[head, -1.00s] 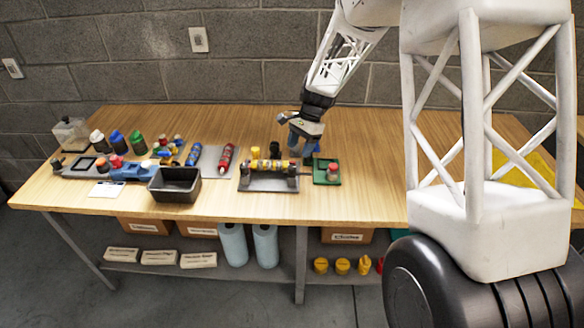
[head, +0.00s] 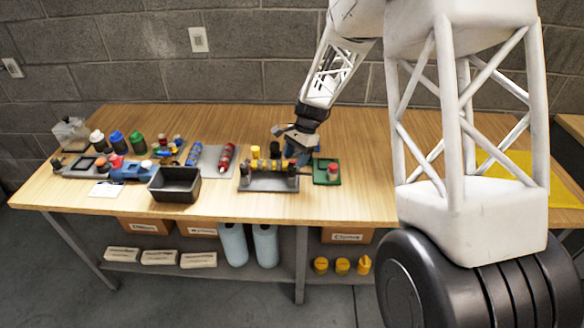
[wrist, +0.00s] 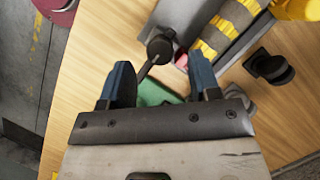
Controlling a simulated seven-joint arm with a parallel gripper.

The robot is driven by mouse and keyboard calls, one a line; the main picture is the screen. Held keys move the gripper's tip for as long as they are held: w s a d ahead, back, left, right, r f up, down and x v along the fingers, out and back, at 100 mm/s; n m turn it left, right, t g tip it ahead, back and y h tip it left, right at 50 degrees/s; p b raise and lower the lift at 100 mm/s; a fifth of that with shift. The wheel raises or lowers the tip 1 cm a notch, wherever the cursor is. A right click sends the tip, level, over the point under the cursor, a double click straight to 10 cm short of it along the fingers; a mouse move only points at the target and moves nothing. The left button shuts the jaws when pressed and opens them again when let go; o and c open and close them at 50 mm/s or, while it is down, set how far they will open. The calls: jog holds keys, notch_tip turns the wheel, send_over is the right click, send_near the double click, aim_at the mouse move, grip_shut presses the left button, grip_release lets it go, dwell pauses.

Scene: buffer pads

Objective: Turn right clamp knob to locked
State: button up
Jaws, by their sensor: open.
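The grey clamp fixture (head: 268,184) stands near the table's front edge in the head view. It carries a yellow-and-grey banded roller (head: 264,165). The right clamp knob (wrist: 160,47) is dark and round, with a thin bar slanting down-left in the wrist view. In the head view my gripper (head: 296,155) is over the fixture's right end and partly hides that knob. In the wrist view my gripper (wrist: 160,75) is open, its two blue fingers apart. The knob shows just beyond and between the fingertips. I see no contact. The left knob (head: 244,171) is dark.
A green pad with a red button (head: 332,168) sits just right of the fixture. A black cylinder (head: 275,149) stands behind the roller. A dark open bin (head: 174,186) and a grey plate with red and blue cylinders (head: 212,168) lie left.

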aim_at(292, 167)
jog(key=shift+x, duration=2)
jog(key=c, duration=0.9)
